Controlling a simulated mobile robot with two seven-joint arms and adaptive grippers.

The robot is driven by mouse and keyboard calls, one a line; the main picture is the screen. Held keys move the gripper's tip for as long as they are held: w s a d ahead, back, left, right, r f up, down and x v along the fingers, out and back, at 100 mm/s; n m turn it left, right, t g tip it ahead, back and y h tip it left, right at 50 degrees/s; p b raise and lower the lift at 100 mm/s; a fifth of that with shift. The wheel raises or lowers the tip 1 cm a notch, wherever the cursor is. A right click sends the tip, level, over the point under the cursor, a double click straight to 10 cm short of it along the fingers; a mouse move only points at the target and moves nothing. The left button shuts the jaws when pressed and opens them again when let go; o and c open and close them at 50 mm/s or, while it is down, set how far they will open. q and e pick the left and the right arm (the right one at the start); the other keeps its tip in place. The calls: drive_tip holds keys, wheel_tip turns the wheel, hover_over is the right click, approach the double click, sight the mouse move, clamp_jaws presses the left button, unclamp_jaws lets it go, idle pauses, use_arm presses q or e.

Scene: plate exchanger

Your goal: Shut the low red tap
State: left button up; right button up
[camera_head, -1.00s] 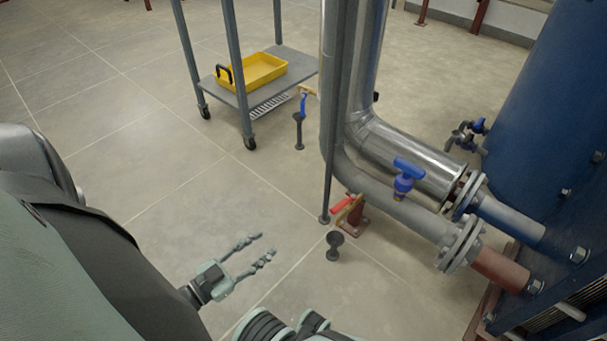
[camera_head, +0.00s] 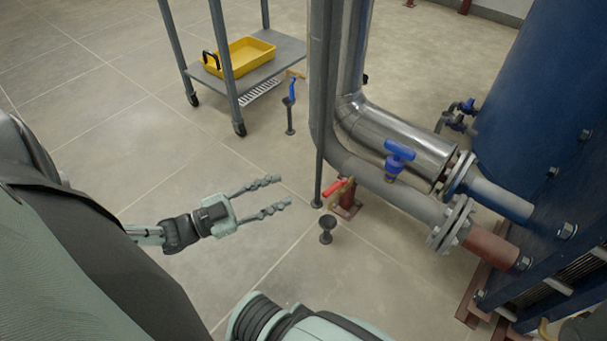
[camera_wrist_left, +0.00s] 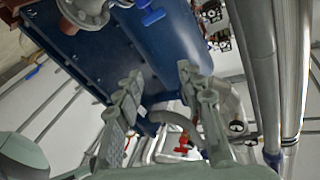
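The low red tap (camera_head: 333,187) has a red lever handle on a brass body, low down below the bend of the grey pipe. Its lever points to the lower left. My left gripper (camera_head: 286,190) is open and empty, its two fingers pointing right toward the tap, with a gap between fingertips and lever in the picture. In the left wrist view my left gripper (camera_wrist_left: 160,78) shows its fingers spread with nothing between them. A small red part (camera_wrist_left: 183,148) shows low in that view; I cannot tell if it is this tap. My right gripper is not seen.
A thin grey post (camera_head: 319,165) and a black floor stub (camera_head: 327,228) stand close to the tap. A blue-handled valve (camera_head: 398,160) sits above right on the pipe. A blue tank (camera_head: 530,100) stands right. A trolley with a yellow tray (camera_head: 240,60) is behind. Floor at left is clear.

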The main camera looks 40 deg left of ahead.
use_arm(q)
drive_tip(key=d+r+m+h, duration=0.1)
drive_tip(key=d+r+h, duration=0.2)
drive_tip(key=d+r, duration=0.3)
drive_tip(key=shift+w+d+r+m+g, duration=0.3)
drive_tip(key=shift+w+d+m, duration=0.15)
drive_tip(key=shift+d, duration=0.25)
